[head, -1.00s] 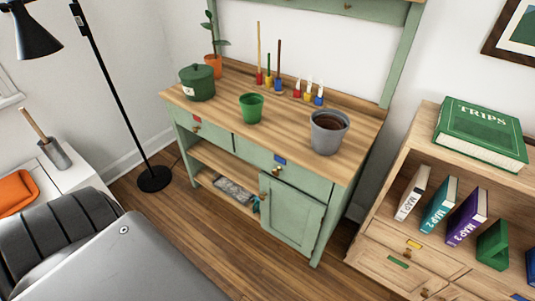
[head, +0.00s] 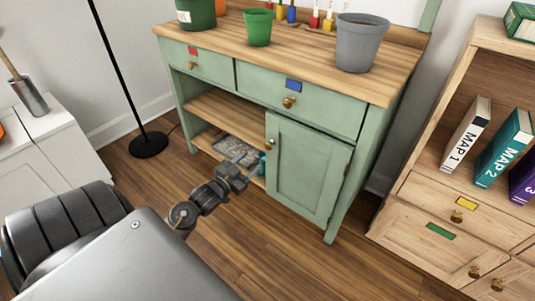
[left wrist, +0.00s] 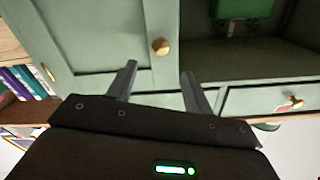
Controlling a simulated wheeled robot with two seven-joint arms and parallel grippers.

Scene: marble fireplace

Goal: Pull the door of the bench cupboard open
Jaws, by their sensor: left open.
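The bench cupboard door (head: 303,172) is a green panel at the right of the green bench, shut flush in its frame. Its brass knob (head: 271,142) is at the door's upper left edge, with hinges on the right edge. My left gripper (head: 236,173) is in front of the bench, left of and below the knob. In the left wrist view, the door (left wrist: 95,35) fills the upper left. The knob (left wrist: 160,46) appears beyond the gap between the open fingers of my left gripper (left wrist: 158,80), apart from them. My right gripper is out of view.
Drawers with brass knobs sit above the door, one with a blue label (head: 294,85). Open shelves (head: 228,117) are left of the door. A wooden bookcase (head: 408,198) stands right, a black lamp base (head: 149,145) left. The floor (head: 260,240) before the door is clear.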

